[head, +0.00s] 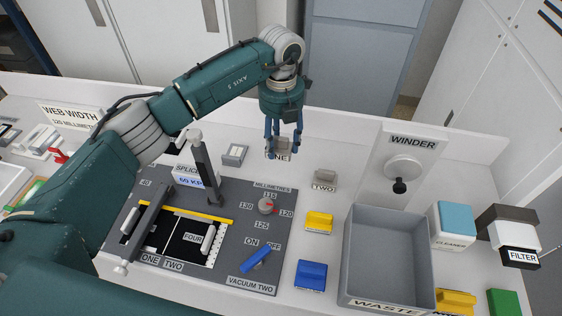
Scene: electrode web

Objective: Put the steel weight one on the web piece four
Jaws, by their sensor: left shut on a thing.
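My left gripper (284,137) points down over the back of the table. It is shut on the steel weight one (279,154), a small grey block whose label reads "ONE" and is partly covered by the fingers. I cannot tell whether the block touches the table. The web piece four (192,238), a black sheet labelled "FOUR", lies on the grey splicing board to the front left of the gripper. A white bar-shaped handle stands at its right side. My right gripper does not show.
A grey block labelled "TWO" (324,180) stands right of the gripper. The splicer's upright dark lever (205,170) rises between gripper and web piece. A red-marked dial (265,206) and blue vacuum lever (257,258) are on the board. A grey waste bin (345,262) stands right.

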